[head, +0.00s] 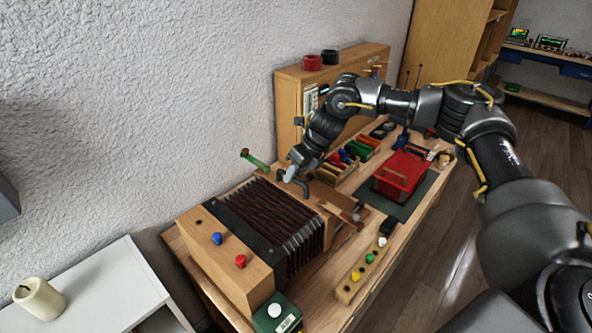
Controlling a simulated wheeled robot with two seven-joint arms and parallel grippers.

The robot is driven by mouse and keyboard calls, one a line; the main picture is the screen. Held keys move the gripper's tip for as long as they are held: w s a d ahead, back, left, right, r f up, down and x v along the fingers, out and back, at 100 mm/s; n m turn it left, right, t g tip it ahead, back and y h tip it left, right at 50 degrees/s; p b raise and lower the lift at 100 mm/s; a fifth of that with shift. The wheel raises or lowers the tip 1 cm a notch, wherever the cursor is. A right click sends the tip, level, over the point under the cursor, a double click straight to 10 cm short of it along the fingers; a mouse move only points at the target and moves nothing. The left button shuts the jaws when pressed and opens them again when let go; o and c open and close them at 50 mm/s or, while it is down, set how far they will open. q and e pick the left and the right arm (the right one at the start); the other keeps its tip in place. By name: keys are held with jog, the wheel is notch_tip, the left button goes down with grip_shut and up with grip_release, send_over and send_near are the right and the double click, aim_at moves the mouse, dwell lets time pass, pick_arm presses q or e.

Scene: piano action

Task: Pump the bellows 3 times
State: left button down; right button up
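The bellows (266,222) has dark reddish pleats and black edges, and stands between a wooden end block (228,262) and a wooden part at its far end. A dark handle (304,189) rises at the far end of the bellows. My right gripper (291,175) reaches down from the right and is at this handle, its fingertips overlapping it in the view. Whether the fingers are closed around it is too small to tell. My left gripper is out of view.
A strip with coloured knobs (358,277) and a green box with a white button (276,315) lie in front. A green-handled piece (256,161) sticks up behind the bellows.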

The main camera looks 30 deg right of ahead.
grip_shut()
jog(key=shift+a, duration=0.1)
jog(key=s+a, duration=0.3)
jog(key=a, duration=0.6)
jog(key=shift+s+f, duration=0.1)
jog(key=shift+c, duration=1.4)
grip_release()
jog(key=shift+o, duration=1.4)
jog(key=shift+a, duration=0.2)
